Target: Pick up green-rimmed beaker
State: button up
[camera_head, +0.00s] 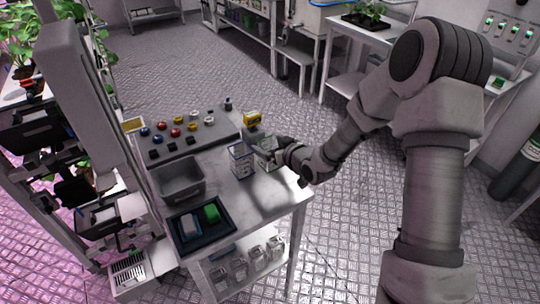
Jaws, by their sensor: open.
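A clear beaker with a pale greenish rim (264,160) stands on the white table near its right edge. My gripper (273,150) reaches in from the right at the height of the beaker's upper part, and its open fingers are at or beside the beaker. The fingers are small and dark here, so I cannot tell whether they touch it or stand around it. Part of the beaker's right side is hidden by the gripper.
A panel with colored knobs (190,140) lies at the back. The table's front right is clear.

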jog(key=c, duration=1.3)
jog(key=shift+c, duration=0.2)
jog(key=shift+r, duration=0.2)
